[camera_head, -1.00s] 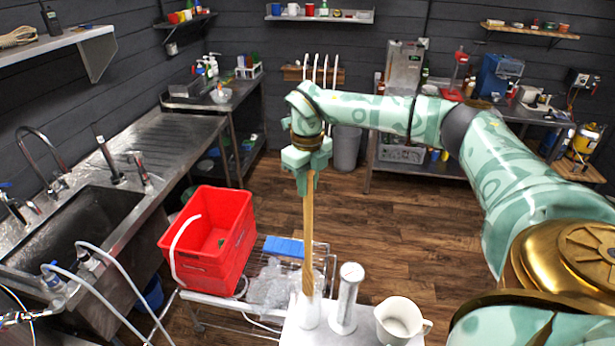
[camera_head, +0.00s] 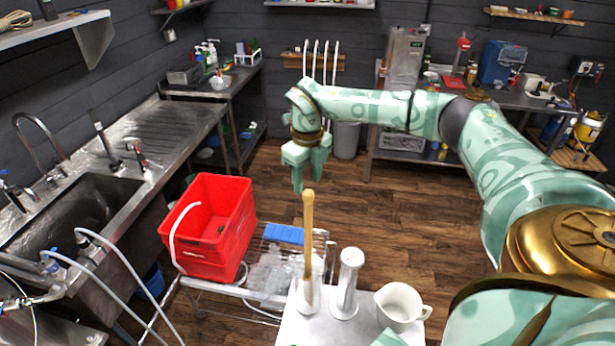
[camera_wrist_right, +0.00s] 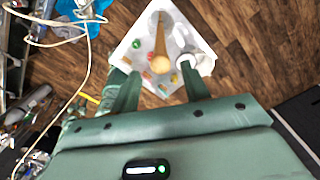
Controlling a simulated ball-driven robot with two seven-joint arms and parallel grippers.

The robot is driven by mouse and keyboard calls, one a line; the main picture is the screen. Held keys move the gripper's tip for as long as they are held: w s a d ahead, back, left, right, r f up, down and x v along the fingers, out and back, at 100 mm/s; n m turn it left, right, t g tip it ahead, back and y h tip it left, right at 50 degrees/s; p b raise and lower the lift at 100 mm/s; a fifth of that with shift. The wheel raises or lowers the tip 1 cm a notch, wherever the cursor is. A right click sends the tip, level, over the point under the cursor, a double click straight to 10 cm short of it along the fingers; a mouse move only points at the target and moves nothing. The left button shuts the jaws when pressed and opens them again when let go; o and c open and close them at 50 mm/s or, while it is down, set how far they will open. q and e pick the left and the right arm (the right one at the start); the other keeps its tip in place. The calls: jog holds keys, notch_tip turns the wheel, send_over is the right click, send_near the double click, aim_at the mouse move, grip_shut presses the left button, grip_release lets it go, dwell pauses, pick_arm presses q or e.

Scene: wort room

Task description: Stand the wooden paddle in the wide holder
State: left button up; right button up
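The wooden paddle (camera_head: 308,235) stands nearly upright on the small white table, its lower end in or behind a pale upright cylinder (camera_head: 311,268). I cannot tell for certain that this is the wide holder, or how deep the paddle sits. My right gripper (camera_head: 298,188) is up and behind the paddle's top in the head view, fingers apart and empty. In the right wrist view the paddle's rounded end (camera_wrist_right: 161,64) shows ahead of the gap between the two fingers (camera_wrist_right: 160,90), touching neither. My left gripper is not in view.
A second upright cylinder (camera_head: 347,282) stands right of the paddle, with a white jug (camera_head: 399,305) beyond it. A red crate (camera_head: 209,228) and clear bags sit on the wire rack at left. A sink (camera_head: 65,225) is far left. Floor behind the table is clear.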

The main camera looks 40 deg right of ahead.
notch_tip(320, 180, up, 16)
jog(key=b, duration=0.1)
jog(key=shift+r, duration=0.15)
dwell(0.3)
dwell(0.9)
